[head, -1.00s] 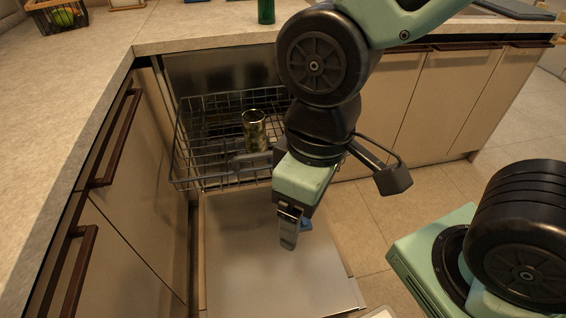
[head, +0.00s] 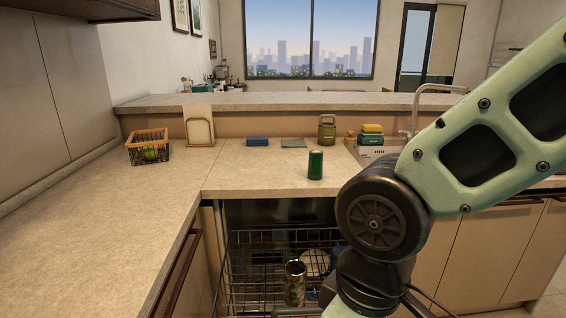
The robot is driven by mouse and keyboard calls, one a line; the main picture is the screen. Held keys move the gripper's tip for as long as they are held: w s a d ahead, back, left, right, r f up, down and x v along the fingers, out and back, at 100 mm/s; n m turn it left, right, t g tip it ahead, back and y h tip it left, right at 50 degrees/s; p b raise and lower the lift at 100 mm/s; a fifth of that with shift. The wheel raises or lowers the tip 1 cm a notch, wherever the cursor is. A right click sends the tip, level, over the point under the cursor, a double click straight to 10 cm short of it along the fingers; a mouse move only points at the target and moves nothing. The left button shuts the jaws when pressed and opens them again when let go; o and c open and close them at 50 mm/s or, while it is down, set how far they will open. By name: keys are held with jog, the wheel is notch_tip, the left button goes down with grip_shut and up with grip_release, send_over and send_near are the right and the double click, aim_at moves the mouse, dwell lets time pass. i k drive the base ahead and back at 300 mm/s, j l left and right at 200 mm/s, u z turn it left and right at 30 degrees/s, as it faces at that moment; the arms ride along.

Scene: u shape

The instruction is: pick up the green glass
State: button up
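A green glass (head: 315,164) stands upright on the counter, near its front edge and above the open dishwasher. It looks like a plain dark green cylinder with a lighter rim. My gripper is below the lower edge of the head view, so its fingers are hidden. My arm comes in from the right and bends down in front of the dishwasher, to the right of and below the green glass.
A dishwasher rack (head: 255,265) is pulled out below the counter (head: 250,175), holding a patterned cup (head: 295,283) and a pale dish (head: 315,262). A wire basket (head: 148,148), a board in a stand (head: 200,128), a jar (head: 327,130) and sponges (head: 371,134) stand farther back.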

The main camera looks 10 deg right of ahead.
aim_at(316, 156)
jog(key=k+l+u, duration=0.25)
jog(key=u, duration=0.25)
jog(key=k+l+u, duration=0.3)
jog(key=u, duration=0.15)
jog(key=k+l+u, duration=0.1)
jog(key=k+u, duration=0.2)
jog(key=u, duration=0.2)
jog(key=k+l+u, duration=0.15)
jog(key=u, duration=0.35)
jog(key=k+u, duration=0.2)
jog(key=u, duration=0.3)
jog(key=k+u, duration=0.2)
jog(key=u, duration=0.3)
jog(key=k+u, duration=0.2)
jog(key=u, duration=0.3)
jog(key=k+l+u, duration=0.1)
jog(key=k+u, duration=0.15)
jog(key=u, duration=0.15)
jog(key=k+u, duration=0.25)
jog(key=u, duration=0.15)
jog(key=k+l+z, duration=0.25)
jog(key=k+l, duration=0.25)
jog(key=k, duration=0.15)
jog(key=k+l+z, duration=0.2)
jog(key=l+z, duration=0.2)
jog(key=k+l+z, duration=0.15)
jog(key=l+z, duration=0.3)
jog(key=k+l+z, duration=0.1)
jog(key=l+z, duration=0.6)
jog(key=l, duration=0.3)
